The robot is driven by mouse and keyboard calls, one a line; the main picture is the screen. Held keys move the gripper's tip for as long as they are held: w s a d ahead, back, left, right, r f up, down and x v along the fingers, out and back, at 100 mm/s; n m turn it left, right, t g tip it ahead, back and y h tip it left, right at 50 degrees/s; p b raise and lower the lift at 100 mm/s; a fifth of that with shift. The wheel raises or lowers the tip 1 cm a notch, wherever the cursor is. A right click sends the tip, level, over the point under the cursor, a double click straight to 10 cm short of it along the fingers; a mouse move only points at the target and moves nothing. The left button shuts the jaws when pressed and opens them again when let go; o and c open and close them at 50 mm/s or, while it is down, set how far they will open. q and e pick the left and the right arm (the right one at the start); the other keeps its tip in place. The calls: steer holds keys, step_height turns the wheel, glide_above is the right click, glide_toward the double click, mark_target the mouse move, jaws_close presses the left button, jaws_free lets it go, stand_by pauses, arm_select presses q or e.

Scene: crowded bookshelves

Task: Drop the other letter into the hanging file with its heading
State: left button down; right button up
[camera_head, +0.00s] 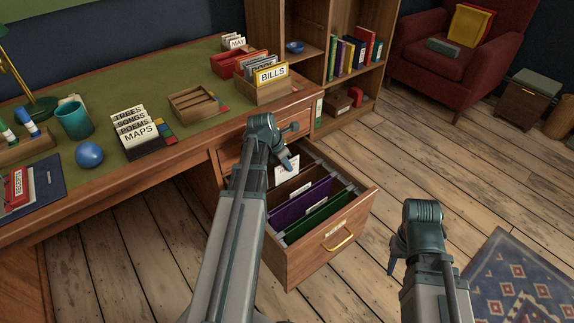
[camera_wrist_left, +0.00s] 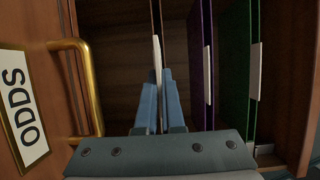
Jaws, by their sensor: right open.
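My left gripper (camera_head: 288,160) is over the open drawer, its fingers pointing down. In the left wrist view its blue fingers (camera_wrist_left: 159,98) are closed on a thin white letter (camera_wrist_left: 157,52), seen edge-on. The letter (camera_head: 287,168) also shows as a white card in the head view; its writing is too small to read. It lines up with the brown hanging file (camera_head: 297,187); how deep it sits I cannot tell. Purple (camera_head: 300,205) and green (camera_head: 328,215) files hang nearer the drawer front. My right gripper (camera_head: 391,268) is open, right of the drawer, mostly hidden by its wrist.
The desk above holds a MAPS card rack (camera_head: 140,135), a BILLS box (camera_head: 265,88), a wooden tray (camera_head: 195,103) and a blue ball (camera_head: 89,154). Open floor lies right of the drawer.

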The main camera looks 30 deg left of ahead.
arm_select(q)
steer(key=shift+f+b, duration=0.75)
steer(key=shift+f, duration=0.15)
steer(key=c, duration=1)
jaws_free()
steer(key=shift+o, duration=0.2)
step_height(320, 180, up, 7)
steer(key=p, duration=0.7)
steer(key=shift+r, duration=0.1)
